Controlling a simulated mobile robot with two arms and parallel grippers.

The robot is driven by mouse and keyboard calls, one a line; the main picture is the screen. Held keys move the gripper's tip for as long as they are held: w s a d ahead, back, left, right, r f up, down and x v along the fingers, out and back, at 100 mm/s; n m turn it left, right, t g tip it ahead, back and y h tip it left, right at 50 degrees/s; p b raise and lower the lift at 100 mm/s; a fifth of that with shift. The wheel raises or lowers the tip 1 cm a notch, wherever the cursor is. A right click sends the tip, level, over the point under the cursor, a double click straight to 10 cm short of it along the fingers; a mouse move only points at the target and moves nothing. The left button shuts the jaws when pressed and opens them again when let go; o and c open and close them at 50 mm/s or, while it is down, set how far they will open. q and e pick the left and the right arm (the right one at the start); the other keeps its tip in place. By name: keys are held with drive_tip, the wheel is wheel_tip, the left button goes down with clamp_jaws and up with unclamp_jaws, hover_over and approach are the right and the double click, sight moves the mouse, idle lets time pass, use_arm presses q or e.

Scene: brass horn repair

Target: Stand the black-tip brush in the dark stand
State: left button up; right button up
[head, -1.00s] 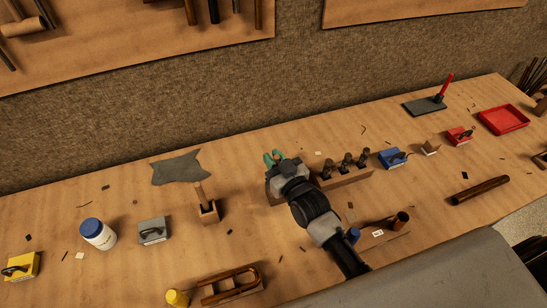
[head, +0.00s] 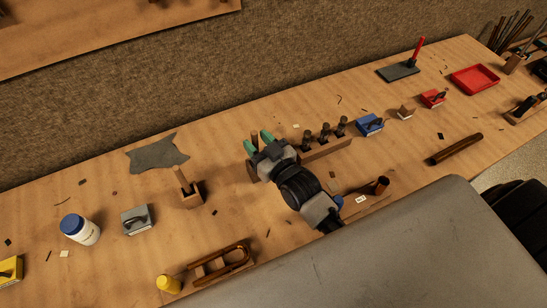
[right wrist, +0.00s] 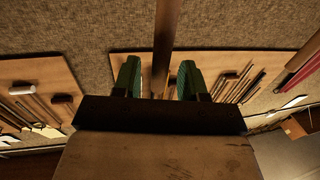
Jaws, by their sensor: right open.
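My right gripper (head: 260,136) is open, its two green fingertips apart, over the table just left of a wooden rack (head: 327,150). The rack holds three upright dark-topped pieces (head: 325,133). In the right wrist view the green fingers (right wrist: 159,80) stand on either side of a brown wooden shaft (right wrist: 164,40); I cannot tell whether it is the brush or whether it touches them. A dark flat stand (head: 397,73) lies at the back right, with a red stick (head: 418,50) upright at its right end. No black brush tip is clearly visible. My left gripper is out of view.
A wooden block with a handle (head: 190,199), a grey box (head: 137,219) and a white jar (head: 78,231) stand to the left. A blue box (head: 369,124), a red box (head: 432,98) and a red tray (head: 475,79) are at right. A dark rod (head: 455,149) lies nearer the front.

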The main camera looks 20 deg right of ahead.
drive_tip(key=b+v, duration=0.1)
drive_tip(key=v, duration=0.8)
